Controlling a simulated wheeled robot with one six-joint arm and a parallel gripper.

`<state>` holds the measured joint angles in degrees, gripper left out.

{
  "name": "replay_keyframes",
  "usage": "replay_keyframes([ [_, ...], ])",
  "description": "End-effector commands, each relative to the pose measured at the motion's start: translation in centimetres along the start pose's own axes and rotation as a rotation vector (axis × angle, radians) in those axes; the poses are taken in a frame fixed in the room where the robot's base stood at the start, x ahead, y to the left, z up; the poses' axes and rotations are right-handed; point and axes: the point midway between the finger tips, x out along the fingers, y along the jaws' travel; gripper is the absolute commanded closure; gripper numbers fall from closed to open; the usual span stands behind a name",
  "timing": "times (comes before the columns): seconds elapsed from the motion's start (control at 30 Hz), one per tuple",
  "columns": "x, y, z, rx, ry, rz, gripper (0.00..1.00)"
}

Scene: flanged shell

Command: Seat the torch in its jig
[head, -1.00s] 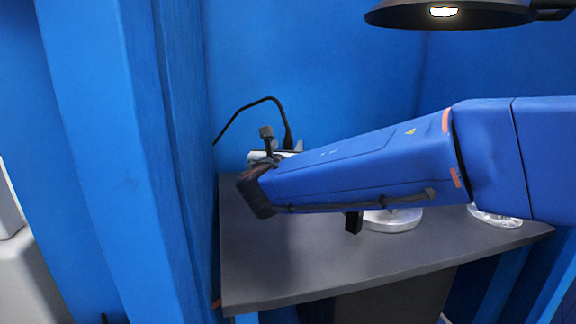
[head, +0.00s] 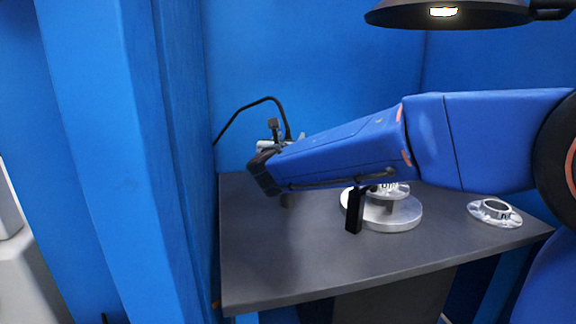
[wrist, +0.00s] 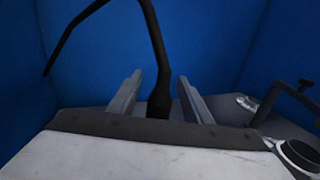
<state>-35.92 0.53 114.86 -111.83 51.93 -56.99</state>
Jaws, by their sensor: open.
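The torch, a black rod-like body with a long black cable, stands at the back left of the bench in the head view (head: 288,131). In the wrist view the torch (wrist: 159,100) rises between the two grey fingers of my gripper (wrist: 160,80). The fingers are open, one on each side, with a visible gap to the torch. In the head view my wrist hides most of the gripper and the torch's lower part. I cannot make out the torch's jig with certainty; a black upright block (head: 355,211) stands on the bench's middle.
A round silver base (head: 394,217) carries a flanged metal part behind the black block. Another flanged ring (head: 495,212) lies at the bench's right. The grey bench (head: 285,270) is clear at front left. Blue walls close the back and left; a dark lamp (head: 450,14) hangs above.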

Motion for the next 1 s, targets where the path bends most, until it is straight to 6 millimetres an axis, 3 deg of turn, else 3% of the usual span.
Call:
replay_keyframes([
  [0.07,0.0,0.0,0.0,0.000,0.000,0.000,0.60],
  [0.23,0.0,0.0,0.0,0.000,0.000,0.000,1.00],
  [0.67,-0.1,0.0,0.6,0.001,-0.001,0.000,1.00],
  [0.83,-0.1,0.0,3.1,0.004,-0.003,-0.001,1.00],
  [1.0,-0.1,0.0,7.1,0.005,-0.004,-0.001,1.00],
])
